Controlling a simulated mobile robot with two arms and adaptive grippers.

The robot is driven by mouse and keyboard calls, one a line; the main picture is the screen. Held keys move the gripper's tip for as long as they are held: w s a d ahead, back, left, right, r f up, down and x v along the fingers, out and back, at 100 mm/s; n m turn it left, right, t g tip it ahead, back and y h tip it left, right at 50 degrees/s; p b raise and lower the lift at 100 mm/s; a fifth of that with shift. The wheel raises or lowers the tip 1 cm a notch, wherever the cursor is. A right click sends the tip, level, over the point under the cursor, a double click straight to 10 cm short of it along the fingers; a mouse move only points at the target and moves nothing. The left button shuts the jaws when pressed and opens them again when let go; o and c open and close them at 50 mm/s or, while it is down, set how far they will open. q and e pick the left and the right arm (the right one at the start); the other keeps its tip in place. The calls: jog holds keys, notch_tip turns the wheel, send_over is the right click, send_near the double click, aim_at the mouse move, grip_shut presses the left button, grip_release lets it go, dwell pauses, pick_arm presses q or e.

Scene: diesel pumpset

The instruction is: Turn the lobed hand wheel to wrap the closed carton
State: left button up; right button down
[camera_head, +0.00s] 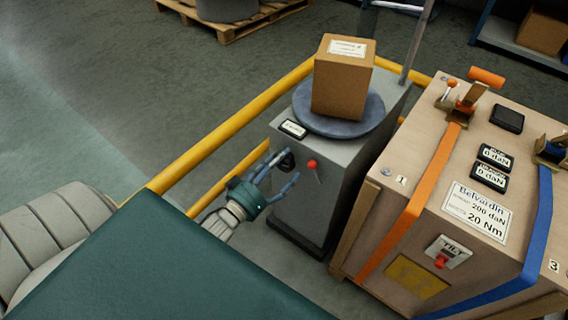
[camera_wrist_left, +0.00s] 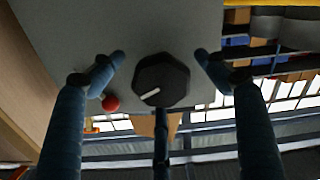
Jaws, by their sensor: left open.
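The lobed hand wheel (camera_head: 287,162) is a dark knob on the front face of a grey machine (camera_head: 330,165). In the left wrist view the hand wheel (camera_wrist_left: 161,81) shows a white pointer mark towards its lower left. My left gripper (camera_head: 276,172) is open at the hand wheel. Its blue fingers show in the left wrist view (camera_wrist_left: 162,62) on either side of the wheel, apart from it, with a third finger below. The closed carton (camera_head: 342,80) stands upright on the machine's round turntable (camera_head: 339,112). My right gripper is not in view.
A red knob (camera_head: 312,164) sits close to the right of the hand wheel, and a small display (camera_head: 293,129) is above it. Yellow rails (camera_head: 233,124) run on the left. A wooden crate (camera_head: 400,180) with orange and blue straps stands close on the right.

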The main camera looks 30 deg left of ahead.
pick_arm(q)
jog(key=shift+w, duration=0.6)
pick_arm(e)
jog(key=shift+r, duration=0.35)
pick_arm(q)
jog(key=shift+s, duration=0.1)
jog(key=c, duration=1.2)
jog(key=shift+o, duration=0.2)
jog(key=shift+f, duration=0.1)
